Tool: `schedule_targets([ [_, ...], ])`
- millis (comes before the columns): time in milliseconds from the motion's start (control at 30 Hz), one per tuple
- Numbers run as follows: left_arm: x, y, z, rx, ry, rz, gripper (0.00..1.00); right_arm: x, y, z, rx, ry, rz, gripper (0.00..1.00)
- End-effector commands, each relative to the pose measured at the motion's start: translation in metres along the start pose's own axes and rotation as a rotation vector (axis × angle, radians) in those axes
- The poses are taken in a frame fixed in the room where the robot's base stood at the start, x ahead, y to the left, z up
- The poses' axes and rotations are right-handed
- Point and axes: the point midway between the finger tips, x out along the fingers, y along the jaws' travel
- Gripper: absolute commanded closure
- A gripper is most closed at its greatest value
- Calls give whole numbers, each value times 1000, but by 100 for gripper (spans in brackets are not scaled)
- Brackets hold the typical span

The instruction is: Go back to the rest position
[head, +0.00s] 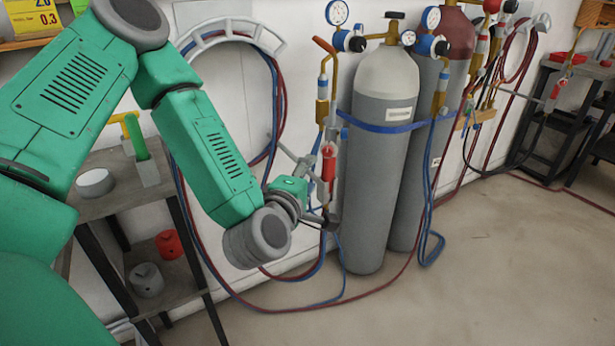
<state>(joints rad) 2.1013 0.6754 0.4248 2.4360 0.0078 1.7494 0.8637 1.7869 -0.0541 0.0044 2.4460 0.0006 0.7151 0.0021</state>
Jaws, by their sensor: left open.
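My left arm (205,155) is green and comes in from the left, bent down at the elbow. My left gripper (320,193) is at the middle of the head view, in front of the wall and just left of the gas cylinders. It is open. A torch-like tool (328,165) with a red body and an orange bent top stands upright right by its fingers. I cannot tell whether the fingers touch it. My right gripper is not in view.
A pale grey gas cylinder (378,190) stands close to the gripper, with a second behind it. Red and blue hoses (345,298) loop over the floor. A dark shelf (160,265) with pots stands below my arm. The floor (500,270) at right is clear.

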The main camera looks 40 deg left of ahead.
Motion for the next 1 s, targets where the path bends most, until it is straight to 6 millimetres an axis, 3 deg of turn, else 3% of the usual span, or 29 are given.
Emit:
schedule_targets([
  [167, -10, 0, 0, 0, -1, 0, 56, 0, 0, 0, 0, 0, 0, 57],
  [733, -10, -4, 2, 16, -11, -11, 56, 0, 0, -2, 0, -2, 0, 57],
  [867, -18, -40, 21, 159, -104, -106, 56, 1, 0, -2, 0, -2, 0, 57],
  [1000, -51, -123, 49, 491, -330, -312, 56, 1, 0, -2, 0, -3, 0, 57],
])
